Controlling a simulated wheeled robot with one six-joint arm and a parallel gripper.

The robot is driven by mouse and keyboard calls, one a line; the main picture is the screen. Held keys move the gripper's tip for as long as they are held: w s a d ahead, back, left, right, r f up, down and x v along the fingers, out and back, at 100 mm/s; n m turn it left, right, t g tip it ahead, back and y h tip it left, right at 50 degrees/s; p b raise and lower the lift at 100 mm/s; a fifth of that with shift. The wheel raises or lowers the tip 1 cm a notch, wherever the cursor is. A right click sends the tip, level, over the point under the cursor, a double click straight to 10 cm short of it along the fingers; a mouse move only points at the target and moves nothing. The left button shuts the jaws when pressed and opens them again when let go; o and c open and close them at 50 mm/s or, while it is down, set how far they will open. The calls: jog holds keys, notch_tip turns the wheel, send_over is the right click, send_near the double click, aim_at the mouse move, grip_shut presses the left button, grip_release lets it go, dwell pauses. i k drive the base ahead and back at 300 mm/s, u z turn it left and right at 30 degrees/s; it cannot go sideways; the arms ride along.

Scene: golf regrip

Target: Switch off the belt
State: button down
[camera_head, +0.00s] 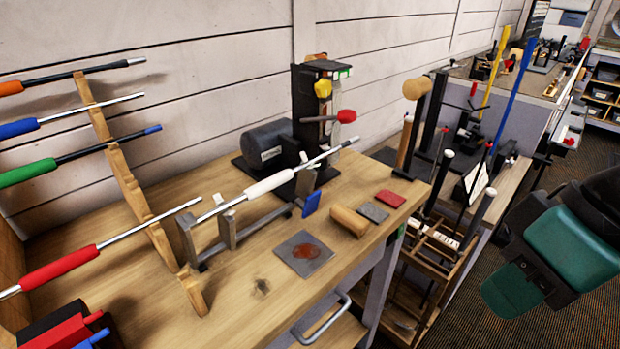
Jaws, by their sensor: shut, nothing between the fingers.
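The belt machine stands at the back of the wooden bench (130,290), against the wall. It has a dark cylindrical motor (268,146) on its left and a black upright housing (307,90) on its right. A yellow knob (323,88) sits on the upper front, and a green and white marking (342,72) shows near the top. A lever with a red end (346,116) sticks out to the right below them. I cannot tell which part is the switch, or whether the belt is running.
A club with a white grip (270,184) lies across a metal stand in front of the machine. A wooden rack (128,185) of gripped clubs is at left. A wooden block (349,221) and small pads lie at the bench's right. A green and black bulky object (572,248) is over the floor.

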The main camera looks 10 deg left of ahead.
aim_at(399, 231)
jog(key=z, duration=0.05)
jog(key=k, duration=0.5)
jog(key=z, duration=1.6)
jog(key=i, duration=1)
jog(key=u, duration=2.4)
